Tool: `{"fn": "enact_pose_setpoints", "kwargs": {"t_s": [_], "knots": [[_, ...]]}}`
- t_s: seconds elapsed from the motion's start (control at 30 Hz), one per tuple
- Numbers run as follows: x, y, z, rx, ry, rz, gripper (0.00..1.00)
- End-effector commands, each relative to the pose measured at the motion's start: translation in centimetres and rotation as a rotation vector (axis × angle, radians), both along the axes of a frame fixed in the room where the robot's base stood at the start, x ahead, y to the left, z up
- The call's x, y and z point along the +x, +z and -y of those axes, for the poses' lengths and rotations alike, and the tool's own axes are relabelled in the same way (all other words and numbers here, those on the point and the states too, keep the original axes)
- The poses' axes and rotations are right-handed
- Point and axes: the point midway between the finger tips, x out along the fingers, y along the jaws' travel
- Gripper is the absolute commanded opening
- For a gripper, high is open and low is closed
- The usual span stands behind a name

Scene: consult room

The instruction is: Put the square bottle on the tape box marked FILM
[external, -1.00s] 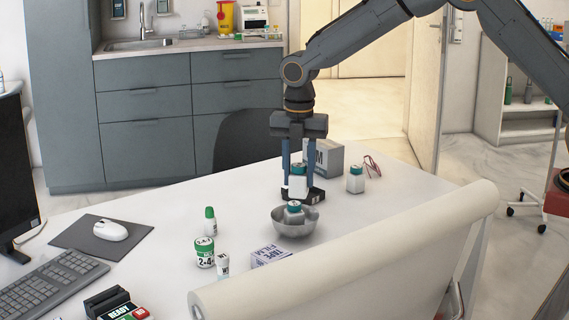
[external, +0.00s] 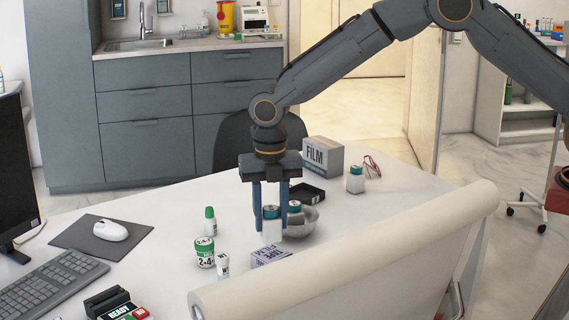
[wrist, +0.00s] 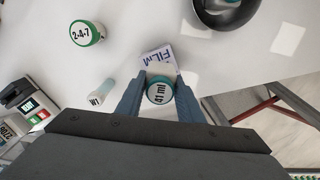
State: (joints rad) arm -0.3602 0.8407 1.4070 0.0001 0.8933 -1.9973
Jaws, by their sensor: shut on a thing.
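My gripper (external: 271,208) is shut on a white square bottle (external: 272,230) with a teal cap, held upright left of the metal bowl. In the wrist view the cap of this bottle (wrist: 159,95) reads 41 ml, between my fingertips. The bottle appears above the table and apart from the box, though the exact gap is unclear.
The metal bowl (external: 306,224) holds another teal-capped bottle (external: 295,209). A larger grey FILM box (external: 322,157), a black box (external: 308,193) and another teal-capped bottle (external: 355,181) stand farther back. A green-labelled jar (external: 204,254) and small white bottle (external: 223,265) are left of the tape box.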

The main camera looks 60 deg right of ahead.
Motion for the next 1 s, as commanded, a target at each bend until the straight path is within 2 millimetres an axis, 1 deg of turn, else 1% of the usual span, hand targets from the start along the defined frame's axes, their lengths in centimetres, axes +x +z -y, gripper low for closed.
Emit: {"fn": "enact_pose_setpoints", "kwargs": {"t_s": [0.2,0.27,0.63,0.67,0.73,0.77,1.0], "knots": [[-0.1,-2.8,0.0,-0.001,-0.001,-0.002,0.12],[-0.1,-3.3,0.0,-0.001,-0.001,-0.001,0.12],[0.0,-3.8,0.0,-0.001,-0.001,-0.001,0.12],[0.0,-3.7,0.0,-0.001,-0.001,-0.001,0.39],[0.0,-3.7,0.0,-0.001,-0.001,-0.001,0.51],[0.0,-3.7,0.0,-0.001,-0.001,-0.001,0.52],[0.0,-3.6,0.0,0.000,-0.001,0.000,0.52]]}}
